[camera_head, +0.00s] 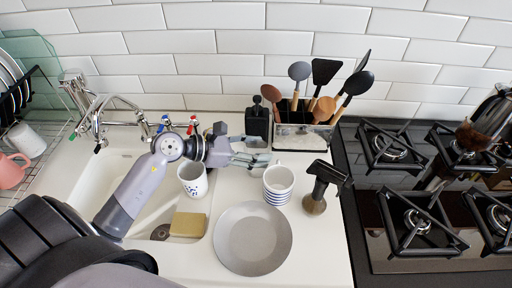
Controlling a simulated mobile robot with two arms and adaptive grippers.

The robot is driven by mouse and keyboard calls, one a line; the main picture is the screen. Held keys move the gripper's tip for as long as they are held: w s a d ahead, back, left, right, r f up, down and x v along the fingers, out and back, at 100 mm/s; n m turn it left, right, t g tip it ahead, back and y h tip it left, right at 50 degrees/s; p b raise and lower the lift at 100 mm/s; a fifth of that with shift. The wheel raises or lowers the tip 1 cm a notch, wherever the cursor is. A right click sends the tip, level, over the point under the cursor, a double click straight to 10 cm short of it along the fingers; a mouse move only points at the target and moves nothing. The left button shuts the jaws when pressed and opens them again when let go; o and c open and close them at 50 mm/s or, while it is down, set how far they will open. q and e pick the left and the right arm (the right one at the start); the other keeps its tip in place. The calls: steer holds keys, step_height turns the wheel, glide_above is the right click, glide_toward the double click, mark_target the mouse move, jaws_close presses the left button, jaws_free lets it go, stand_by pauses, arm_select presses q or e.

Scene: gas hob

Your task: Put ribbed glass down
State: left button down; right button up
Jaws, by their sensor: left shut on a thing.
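My left gripper (260,158) reaches in from the left over the counter behind the sink's right edge. It is shut on a pale, see-through thing at its fingertips, which looks like the ribbed glass (250,158); its outline is hard to make out against the fingers. The gripper is just behind and left of a blue-striped white mug (278,189). I cannot tell whether the glass touches the counter. My right gripper is not in view.
A grey plate (252,239) lies in front. A dark grinder-like object (315,204) stands right of the mug. A utensil holder (303,138) and black dispenser (257,126) stand behind. A patterned mug (192,181) is near my arm. The hob (388,262) is at right.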

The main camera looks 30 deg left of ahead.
arm_select(q)
steer(key=c, duration=0.7)
jaws_free()
steer(key=shift+f, duration=0.15)
